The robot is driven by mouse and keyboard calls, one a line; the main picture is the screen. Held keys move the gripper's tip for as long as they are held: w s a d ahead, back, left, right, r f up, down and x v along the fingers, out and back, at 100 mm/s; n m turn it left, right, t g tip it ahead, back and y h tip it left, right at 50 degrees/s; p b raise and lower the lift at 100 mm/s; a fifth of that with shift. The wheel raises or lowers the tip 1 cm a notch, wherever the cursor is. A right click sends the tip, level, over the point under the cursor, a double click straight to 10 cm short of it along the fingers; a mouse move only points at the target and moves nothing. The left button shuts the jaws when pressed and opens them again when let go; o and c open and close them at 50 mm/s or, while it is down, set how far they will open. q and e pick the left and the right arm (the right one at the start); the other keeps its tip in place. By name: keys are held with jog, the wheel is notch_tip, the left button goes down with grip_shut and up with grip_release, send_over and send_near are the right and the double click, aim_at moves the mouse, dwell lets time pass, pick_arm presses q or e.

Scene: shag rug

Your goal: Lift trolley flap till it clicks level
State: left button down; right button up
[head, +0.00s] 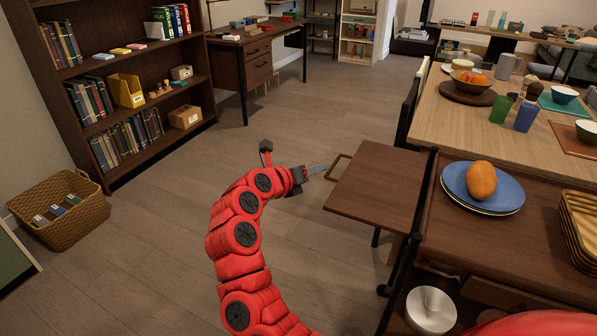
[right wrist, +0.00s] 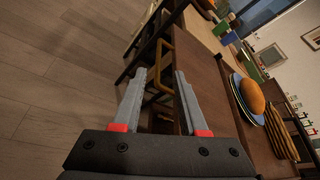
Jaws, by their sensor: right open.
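The trolley (head: 480,250) is dark wood with a black frame, at the right of the head view. Its flap (head: 378,185) stands out from its left side, looking close to level with the top; I cannot tell if it is latched. A brass loop handle (head: 338,166) sits on the flap's outer edge. My right gripper (head: 322,168) is open just left of the handle. In the right wrist view the handle (right wrist: 166,62) shows between and just beyond the open fingers (right wrist: 160,75), with the flap (right wrist: 208,85) to the right. My left gripper is not in view.
A blue plate (head: 460,195) with an orange fruit (head: 482,180) and wooden trays (head: 580,235) are on the trolley top. A metal bowl (head: 431,308) is on a lower shelf. A dining table (head: 440,110) stands behind. The floor left of the flap is clear.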

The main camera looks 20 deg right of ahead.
jog(key=v, duration=0.6)
jog(key=shift+s+a, duration=0.2)
jog(key=shift+a, duration=0.15)
jog(key=shift+r, duration=0.1)
